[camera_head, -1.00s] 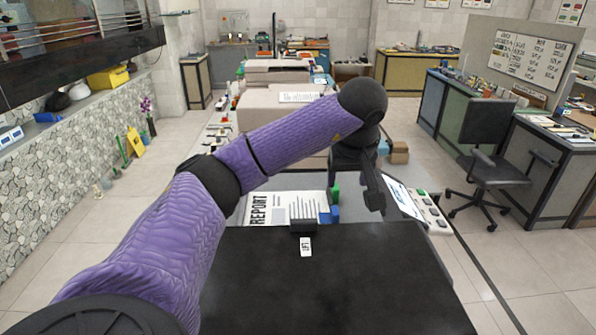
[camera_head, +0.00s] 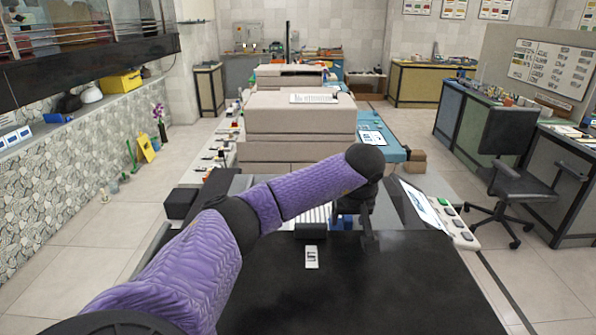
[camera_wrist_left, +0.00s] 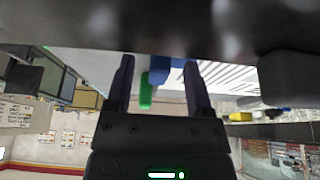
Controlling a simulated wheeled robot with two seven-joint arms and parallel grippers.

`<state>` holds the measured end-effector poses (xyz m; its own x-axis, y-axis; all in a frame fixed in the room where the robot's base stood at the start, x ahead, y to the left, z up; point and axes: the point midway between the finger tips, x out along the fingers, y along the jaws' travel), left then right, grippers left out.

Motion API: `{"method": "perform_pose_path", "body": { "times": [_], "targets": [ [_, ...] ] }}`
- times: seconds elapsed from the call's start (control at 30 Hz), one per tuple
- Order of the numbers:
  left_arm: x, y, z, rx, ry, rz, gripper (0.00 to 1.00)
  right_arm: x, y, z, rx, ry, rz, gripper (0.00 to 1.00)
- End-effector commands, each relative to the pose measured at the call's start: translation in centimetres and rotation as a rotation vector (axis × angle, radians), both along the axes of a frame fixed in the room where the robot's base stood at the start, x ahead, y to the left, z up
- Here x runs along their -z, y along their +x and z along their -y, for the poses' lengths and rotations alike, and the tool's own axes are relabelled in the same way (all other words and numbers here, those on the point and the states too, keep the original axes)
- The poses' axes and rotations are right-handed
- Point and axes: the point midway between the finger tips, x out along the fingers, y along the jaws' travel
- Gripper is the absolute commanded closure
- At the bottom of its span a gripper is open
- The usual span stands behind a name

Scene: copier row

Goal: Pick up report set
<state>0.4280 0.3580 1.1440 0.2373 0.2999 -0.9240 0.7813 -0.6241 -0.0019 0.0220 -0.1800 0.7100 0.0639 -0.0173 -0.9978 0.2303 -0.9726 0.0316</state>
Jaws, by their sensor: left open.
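The report set (camera_head: 317,213), a white printed sheet or stack, lies just beyond the black panel, mostly hidden behind my left arm. Its lined white page also shows in the left wrist view (camera_wrist_left: 228,76). My left gripper (camera_head: 367,238) points down to the right of the report, near the far edge of the black panel. In the left wrist view, its two fingers (camera_wrist_left: 157,68) are apart. A green block (camera_wrist_left: 146,92) and a blue piece (camera_wrist_left: 160,70) show in line with the gap, not gripped. My right gripper is out of view.
A black panel (camera_head: 370,285) with a white label (camera_head: 311,257) and a dark handle (camera_head: 310,231) fills the front. A button panel (camera_head: 455,225) is at right. A beige copier (camera_head: 298,125) stands beyond. An office chair (camera_head: 515,180) stands on the right floor.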

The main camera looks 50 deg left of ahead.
Motion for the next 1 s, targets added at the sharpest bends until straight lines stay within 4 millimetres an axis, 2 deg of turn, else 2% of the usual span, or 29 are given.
{"method": "perform_pose_path", "body": {
  "times": [0.2,0.27,0.53,0.9,1.0],
  "targets": [
    [0.2,0.07,-0.05,0.001,0.0,0.0,0.32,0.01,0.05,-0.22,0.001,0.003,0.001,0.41],
    [0.19,0.06,-0.06,0.001,0.0,0.0,0.43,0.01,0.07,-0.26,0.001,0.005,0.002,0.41],
    [0.18,0.05,-0.05,0.0,-0.001,0.001,1.0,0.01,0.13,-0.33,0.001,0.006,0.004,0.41],
    [0.14,0.06,-0.06,0.0,0.0,0.001,1.0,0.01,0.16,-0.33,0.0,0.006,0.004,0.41],
    [-0.66,0.11,-0.07,0.0,0.0,0.004,1.0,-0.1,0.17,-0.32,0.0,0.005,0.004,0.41]
  ]
}}
